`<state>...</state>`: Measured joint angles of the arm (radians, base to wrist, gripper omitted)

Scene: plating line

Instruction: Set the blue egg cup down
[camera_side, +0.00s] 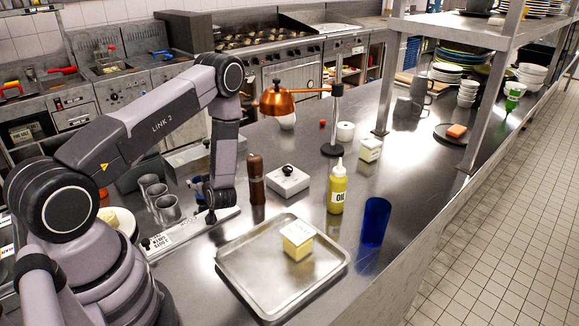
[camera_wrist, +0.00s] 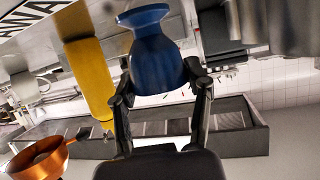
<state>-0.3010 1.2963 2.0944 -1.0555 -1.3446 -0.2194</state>
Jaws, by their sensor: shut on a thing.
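The blue egg cup (camera_wrist: 155,62) is between the fingers of my gripper (camera_wrist: 160,95) in the wrist view, and the gripper is shut on it. The fingers hold it by the wide bowl, and its narrow foot (camera_wrist: 143,17) points to the top of that picture. That picture looks upside down, so the cup seems upright. In the side view my gripper (camera_side: 203,204) is low over the counter, left of the brown mill. Only small bits of blue (camera_side: 196,182) show there, partly hidden by my arm. I cannot tell whether the cup touches the counter.
A brown mill (camera_side: 256,180) and a white box with a black knob (camera_side: 288,182) stand right of my gripper. A metal tray (camera_side: 240,275) holds a yellow block. A yellow oil bottle (camera_side: 337,190) and blue tumbler (camera_side: 375,222) stand farther right.

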